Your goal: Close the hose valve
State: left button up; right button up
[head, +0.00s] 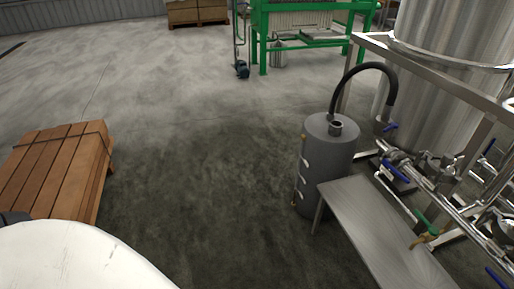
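A black hose (364,67) arches between the top of a grey cylindrical drum (325,168) and the metal pipework under the large steel tank at the right. A small blue valve handle (390,127) sits just below the hose's right end. It is small, and I cannot tell whether that valve is open or shut. Another blue handle (396,171) sits lower on the pipes. Neither of my grippers is in view.
A steel table (375,225) stands in front of the drum and pipework. Large steel tanks (450,95) and frame rails fill the right. A stack of brown planks (55,165) lies at the left. A green-framed machine (262,40) stands at the back. The middle floor is clear.

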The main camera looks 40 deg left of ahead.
aim_at(397, 173)
jog(key=z, duration=0.25)
jog(key=i, duration=1.2)
jog(key=u, duration=0.25)
